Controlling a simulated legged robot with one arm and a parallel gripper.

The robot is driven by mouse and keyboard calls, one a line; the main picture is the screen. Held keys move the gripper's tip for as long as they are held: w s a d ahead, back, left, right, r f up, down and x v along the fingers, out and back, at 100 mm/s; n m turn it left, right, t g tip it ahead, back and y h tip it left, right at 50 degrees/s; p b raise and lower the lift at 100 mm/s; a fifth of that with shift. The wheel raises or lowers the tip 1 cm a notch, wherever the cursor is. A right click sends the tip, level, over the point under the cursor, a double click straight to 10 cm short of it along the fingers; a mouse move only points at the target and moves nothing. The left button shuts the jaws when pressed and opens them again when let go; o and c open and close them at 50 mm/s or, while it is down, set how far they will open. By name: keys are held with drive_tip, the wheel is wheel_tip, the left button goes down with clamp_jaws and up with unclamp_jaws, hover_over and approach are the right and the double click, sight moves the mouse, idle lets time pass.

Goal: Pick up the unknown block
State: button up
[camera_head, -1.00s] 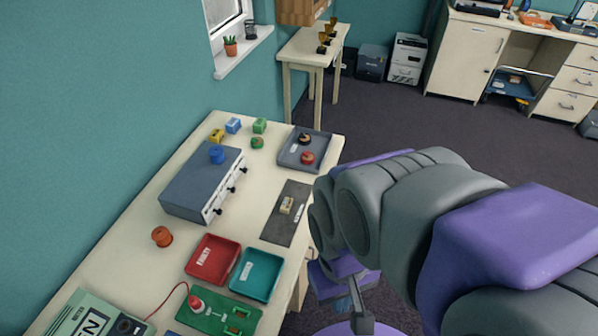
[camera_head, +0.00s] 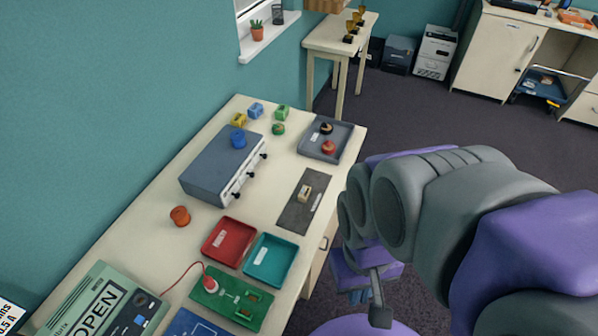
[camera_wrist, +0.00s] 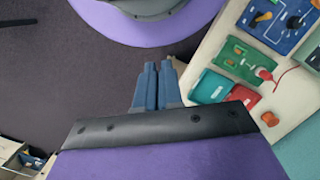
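A small beige block (camera_head: 304,192) lies on a dark grey mat (camera_head: 292,216) near the right edge of the long cream table; I take it to be the unknown block. My gripper (camera_head: 358,297) hangs beside the table, below and to the right of the mat, partly hidden by my arm. In the wrist view the two blue fingers of my gripper (camera_wrist: 157,66) lie close together with nothing between them. The block does not show in the wrist view.
Red (camera_head: 228,239) and teal (camera_head: 270,260) trays lie in front of the mat, a grey tray (camera_head: 344,143) with round pieces behind it. A blue-grey device (camera_head: 212,172) stands to the left. Open floor lies to the right.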

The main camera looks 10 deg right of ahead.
drive_tip(key=shift+o, duration=0.7)
drive_tip(key=shift+w+r, duration=0.1)
drive_tip(key=shift+w, duration=0.3)
drive_tip(key=o, duration=0.8)
drive_tip(key=w+m, duration=0.1)
drive_tip(key=w, duration=0.3)
drive_tip(key=w+d+m, duration=0.1)
drive_tip(key=w, duration=0.4)
drive_tip(key=w+r+m, duration=0.1)
drive_tip(key=w, duration=0.3)
drive_tip(key=shift+w+d+m+t, duration=0.3)
drive_tip(key=shift+w+d, duration=0.05)
drive_tip(key=shift+c, duration=0.2)
drive_tip(key=shift+o, duration=0.5)
drive_tip(key=w+f+m, duration=0.1)
drive_tip(key=w, duration=0.8)
drive_tip(key=shift+d+f+t, duration=0.2)
drive_tip(key=shift+d+t, duration=0.1)
drive_tip(key=shift+d, duration=0.1)
drive_tip(key=m+b, duration=0.2)
hover_over(303, 195)
drive_tip(key=shift+t, duration=0.3)
drive_tip(key=f, duration=2.1)
drive_tip(key=shift+w+f, duration=0.3)
drive_tip(key=shift+s+f+b, duration=0.2)
drive_tip(key=shift+f+b, duration=0.35)
drive_tip(key=shift+f, duration=1.95)
